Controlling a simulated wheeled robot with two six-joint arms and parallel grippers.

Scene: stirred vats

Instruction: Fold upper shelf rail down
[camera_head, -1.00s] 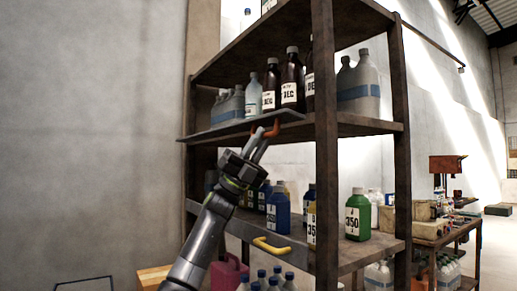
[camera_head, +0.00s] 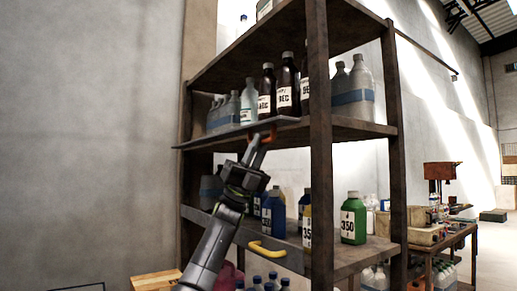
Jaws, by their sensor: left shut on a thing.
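The upper shelf rail (camera_head: 215,139) is a flat grey bar along the front edge of the upper shelf (camera_head: 350,128). It lies nearly flat and sticks out from the edge, below the bottles' bases. Its orange handle (camera_head: 271,134) hangs on its underside. My left gripper (camera_head: 259,143) reaches up from below and is shut on the orange handle; its fingers partly hide it. My right gripper is not in view.
Brown bottles (camera_head: 285,90) and clear jugs (camera_head: 355,90) stand on the upper shelf. The lower rail (camera_head: 288,256) has a yellow handle (camera_head: 267,252), with blue and green bottles (camera_head: 354,218) behind it. A dark post (camera_head: 320,170) stands just right of my gripper.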

